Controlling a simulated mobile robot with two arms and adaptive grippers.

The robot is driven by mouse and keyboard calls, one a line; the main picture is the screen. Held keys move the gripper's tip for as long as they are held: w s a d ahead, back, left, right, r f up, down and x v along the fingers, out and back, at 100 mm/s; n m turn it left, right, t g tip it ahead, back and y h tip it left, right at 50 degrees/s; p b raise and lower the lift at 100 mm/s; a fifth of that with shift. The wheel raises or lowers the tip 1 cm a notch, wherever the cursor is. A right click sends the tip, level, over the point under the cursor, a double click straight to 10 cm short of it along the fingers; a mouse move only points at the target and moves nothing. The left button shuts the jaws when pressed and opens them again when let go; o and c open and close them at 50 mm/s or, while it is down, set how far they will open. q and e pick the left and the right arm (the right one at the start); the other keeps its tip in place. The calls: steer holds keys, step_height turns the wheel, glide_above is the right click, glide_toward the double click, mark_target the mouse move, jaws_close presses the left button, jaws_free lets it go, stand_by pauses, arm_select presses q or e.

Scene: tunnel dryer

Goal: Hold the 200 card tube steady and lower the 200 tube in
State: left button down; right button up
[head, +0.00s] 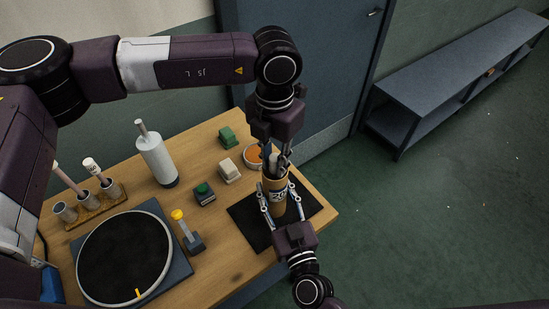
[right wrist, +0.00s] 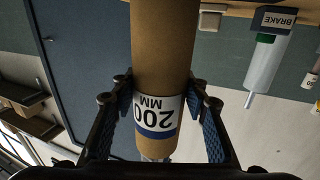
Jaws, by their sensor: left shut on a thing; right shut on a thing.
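The brown 200 card tube (head: 277,197) stands upright over the black mat at the table's right end. Its label, "200 MM", appears upside down in the right wrist view (right wrist: 157,117). My right gripper (head: 281,199) comes from the front and is shut around the card tube, one finger on each side. My left gripper (head: 275,158) points down from above and is shut on the 200 tube (head: 274,160), of which a pale grey part shows at the card tube's mouth. The fingers partly hide it, and I cannot tell how deep it sits.
An orange-filled round dish (head: 252,156) stands close behind the card tube. Blocks, a white bottle (head: 156,158), a yellow-topped lever (head: 187,229), a black turntable (head: 124,257) and a wooden rack (head: 97,207) with tubes fill the left. The black mat (head: 246,216) is otherwise bare.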

arm_select(q)
steer(key=shift+f, duration=0.1)
steer(key=c, duration=1.7)
jaws_free()
steer(key=shift+f, duration=0.1)
steer(key=shift+o, duration=0.2)
steer(key=shift+r, duration=3.55)
arm_select(e)
steer(key=o, duration=1.3)
steer(key=shift+c, duration=0.2)
